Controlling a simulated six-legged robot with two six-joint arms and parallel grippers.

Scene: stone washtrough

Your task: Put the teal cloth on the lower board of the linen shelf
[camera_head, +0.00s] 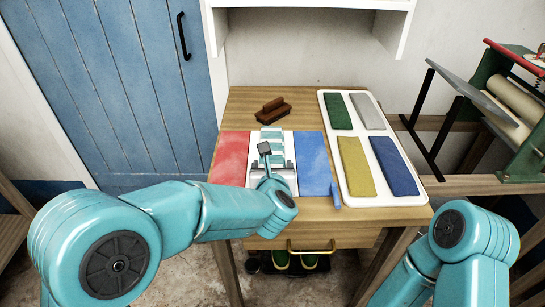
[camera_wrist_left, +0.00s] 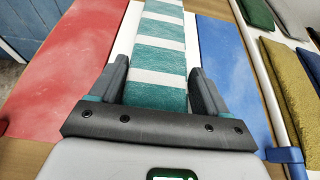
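The teal cloth (camera_head: 271,134), with white stripes, lies on the white middle strip of the wooden table. In the left wrist view the cloth (camera_wrist_left: 160,60) runs away from me between the two fingers of my left gripper (camera_wrist_left: 158,82). The fingers are spread, one on each side of the cloth, with narrow gaps near the tips. In the head view my left gripper (camera_head: 272,166) is over the cloth's near part and hides some of it. A white shelf (camera_head: 310,4) on the wall shows only its lower part at the top. My right gripper is out of view.
A red panel (camera_head: 229,158) and a blue panel (camera_head: 314,160) flank the cloth. A white tray (camera_head: 394,145) holds several folded cloths. A brown brush (camera_head: 272,112) lies behind. A small blue object (camera_head: 336,197) is at the front edge. A mangle (camera_head: 515,105) stands right.

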